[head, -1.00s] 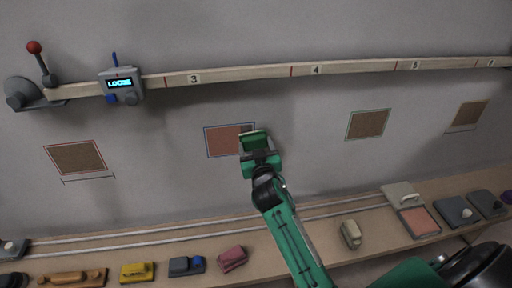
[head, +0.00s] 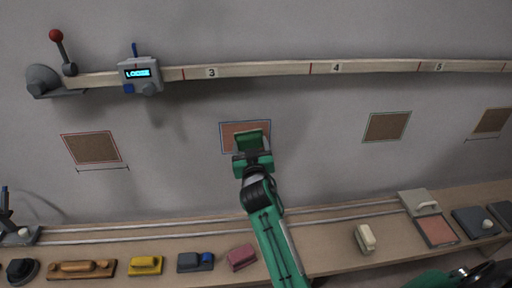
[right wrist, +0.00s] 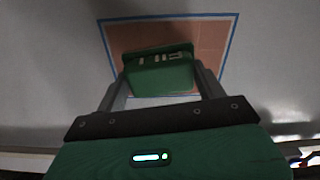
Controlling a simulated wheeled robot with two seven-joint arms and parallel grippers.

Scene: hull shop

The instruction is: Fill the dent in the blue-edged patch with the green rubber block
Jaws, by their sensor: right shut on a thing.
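The blue-edged patch (head: 229,134) is a reddish-brown square on the grey wall, left of centre in the head view. It also shows in the right wrist view (right wrist: 205,40), with its blue outline. My right gripper (head: 252,153) is shut on the green rubber block (head: 249,138), which is in front of the patch and hides its middle and lower part. In the right wrist view the block (right wrist: 158,72) sits between the two fingers. I cannot tell whether it touches the patch. The dent is not discernible. My left gripper is not in view.
A red-edged patch (head: 92,148) and green-edged patch (head: 386,126) lie either side. A numbered rail (head: 270,71) with a display box (head: 140,75) runs above. Below, a shelf (head: 325,239) carries a yellow block (head: 145,265), a pink block (head: 242,257) and a cream-handled tool (head: 365,238).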

